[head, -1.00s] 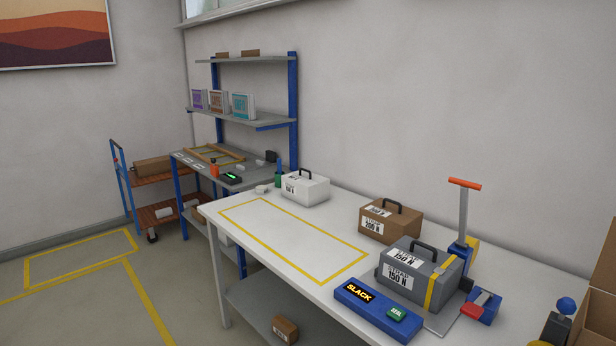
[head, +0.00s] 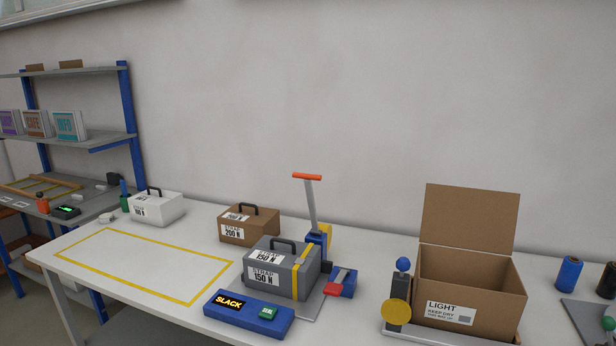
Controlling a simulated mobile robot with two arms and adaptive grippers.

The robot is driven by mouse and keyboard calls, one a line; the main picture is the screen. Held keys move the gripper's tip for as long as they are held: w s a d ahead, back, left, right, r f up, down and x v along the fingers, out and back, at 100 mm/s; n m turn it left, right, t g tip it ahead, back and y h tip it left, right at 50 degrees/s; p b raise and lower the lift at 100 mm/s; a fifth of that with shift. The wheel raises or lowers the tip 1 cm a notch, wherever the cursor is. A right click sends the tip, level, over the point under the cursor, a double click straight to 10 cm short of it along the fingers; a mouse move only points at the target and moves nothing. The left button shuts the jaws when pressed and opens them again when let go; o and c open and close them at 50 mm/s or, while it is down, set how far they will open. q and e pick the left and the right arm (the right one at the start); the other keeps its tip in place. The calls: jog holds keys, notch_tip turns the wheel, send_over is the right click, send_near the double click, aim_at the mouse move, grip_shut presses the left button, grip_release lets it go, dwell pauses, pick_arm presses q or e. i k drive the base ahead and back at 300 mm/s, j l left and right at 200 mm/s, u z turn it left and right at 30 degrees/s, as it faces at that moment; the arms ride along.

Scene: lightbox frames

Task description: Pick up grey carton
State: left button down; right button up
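The grey carton (head: 284,270) sits on a grey plate (head: 312,306) on the white table, right of the yellow-outlined area. It has a dark handle on top, a yellow strap near its right side and white labels reading 150 N. A blue unit (head: 248,315) with a display reading SLACK and a green button stands in front of it. Neither of my grippers shows in the head view.
A brown carton (head: 249,225) stands behind the grey one and a white carton (head: 156,207) farther left. An orange-handled tool (head: 312,210) stands close behind right. An open cardboard box (head: 468,290) is at right. The yellow-outlined table area (head: 130,262) is clear.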

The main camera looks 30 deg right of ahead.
aim_at(287, 268)
jog(key=z, duration=0.65)
